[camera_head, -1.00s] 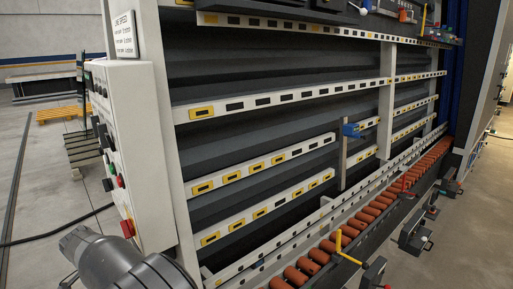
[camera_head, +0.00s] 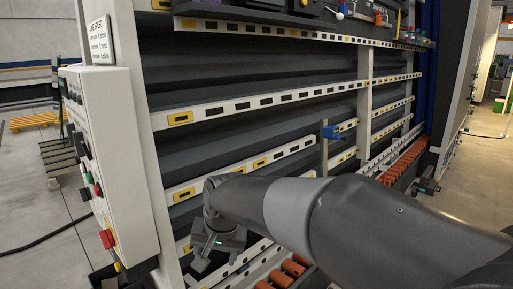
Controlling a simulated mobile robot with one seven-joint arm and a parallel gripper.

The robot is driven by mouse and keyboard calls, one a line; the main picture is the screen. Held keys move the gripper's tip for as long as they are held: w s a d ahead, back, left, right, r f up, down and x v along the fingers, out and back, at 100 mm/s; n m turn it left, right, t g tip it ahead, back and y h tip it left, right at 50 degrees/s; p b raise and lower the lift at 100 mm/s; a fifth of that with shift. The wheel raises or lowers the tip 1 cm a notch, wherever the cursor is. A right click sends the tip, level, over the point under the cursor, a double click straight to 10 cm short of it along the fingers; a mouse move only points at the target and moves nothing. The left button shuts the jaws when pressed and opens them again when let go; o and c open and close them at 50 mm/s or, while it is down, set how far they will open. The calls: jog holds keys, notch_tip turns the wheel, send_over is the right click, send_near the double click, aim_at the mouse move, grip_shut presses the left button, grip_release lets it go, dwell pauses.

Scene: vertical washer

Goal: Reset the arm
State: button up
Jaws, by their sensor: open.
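My gripper (camera_head: 203,262) is low in the middle of the head view, at the end of my dark grey arm (camera_head: 370,215). The arm reaches in from the lower right and crosses the front of the vertical washer (camera_head: 240,103). The gripper points downward in front of the washer's lower rails. Its jaws are open, and I see nothing between them. The arm hides part of the lower rails and of the orange rollers (camera_head: 295,266).
A control box (camera_head: 115,165) with buttons and a red switch (camera_head: 106,239) stands left of my gripper. A blue clamp (camera_head: 332,131) sits on a middle rail. Open floor (camera_head: 470,170) lies at the right.

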jog(key=s+d+t+h, duration=0.1)
jog(key=s+d, duration=0.7)
jog(key=d, duration=0.4)
jog(key=s+d+t+h, duration=0.1)
jog(key=s+d, duration=0.8)
jog(key=d, duration=0.3)
jog(key=shift+d+r, duration=0.25)
jog(key=shift+r, duration=0.05)
dwell(0.4)
